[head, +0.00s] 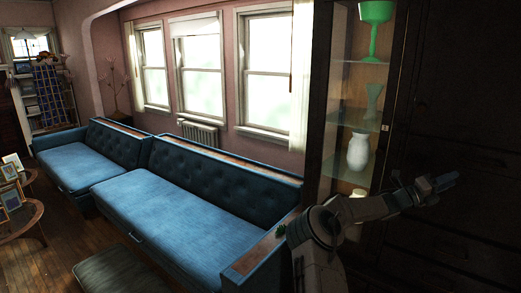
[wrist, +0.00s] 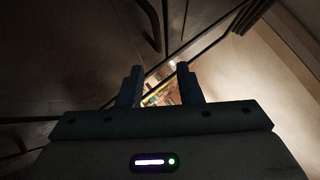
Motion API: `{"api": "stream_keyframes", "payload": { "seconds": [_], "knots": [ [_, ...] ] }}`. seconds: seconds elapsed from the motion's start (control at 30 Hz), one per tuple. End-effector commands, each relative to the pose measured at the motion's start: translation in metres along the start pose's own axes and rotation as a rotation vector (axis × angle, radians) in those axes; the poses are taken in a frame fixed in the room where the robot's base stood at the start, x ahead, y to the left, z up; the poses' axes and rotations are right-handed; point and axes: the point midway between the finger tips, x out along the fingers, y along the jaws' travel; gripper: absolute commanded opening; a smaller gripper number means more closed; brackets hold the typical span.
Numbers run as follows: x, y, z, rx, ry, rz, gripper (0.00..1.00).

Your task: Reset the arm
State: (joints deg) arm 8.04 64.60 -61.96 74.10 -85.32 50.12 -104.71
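My gripper (head: 446,181) is at the right in the head view, at the end of my raised arm, in front of the dark cabinet (head: 455,120). In the wrist view my gripper (wrist: 159,72) shows its two fingers standing apart with a gap between them. No object is held in the gap. Through it I see a small, bright, blurred patch with colours that I cannot make out.
A glass-fronted case (head: 358,100) holds a green goblet (head: 375,25), a green vase (head: 373,103) and a white vase (head: 358,152), close to my arm. A blue sofa (head: 190,200), a dark ottoman (head: 122,272) and a round table (head: 22,218) with frames stand left.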

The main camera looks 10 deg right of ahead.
Motion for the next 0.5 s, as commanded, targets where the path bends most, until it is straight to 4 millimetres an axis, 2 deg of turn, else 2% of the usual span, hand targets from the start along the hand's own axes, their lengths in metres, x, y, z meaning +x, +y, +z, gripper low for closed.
{"api": "stream_keyframes", "payload": {
  "seconds": [0.13, 0.27, 0.37, 0.5],
  "knots": [
    [0.001, -0.006, -0.015, 0.094, 0.065, 0.033, 0.32],
    [-0.005, -0.013, -0.045, 0.309, 0.214, 0.105, 0.32],
    [-0.019, -0.016, -0.071, 0.512, 0.363, 0.167, 0.32],
    [-0.052, -0.017, -0.098, 0.78, 0.577, 0.24, 0.32]
  ]
}}
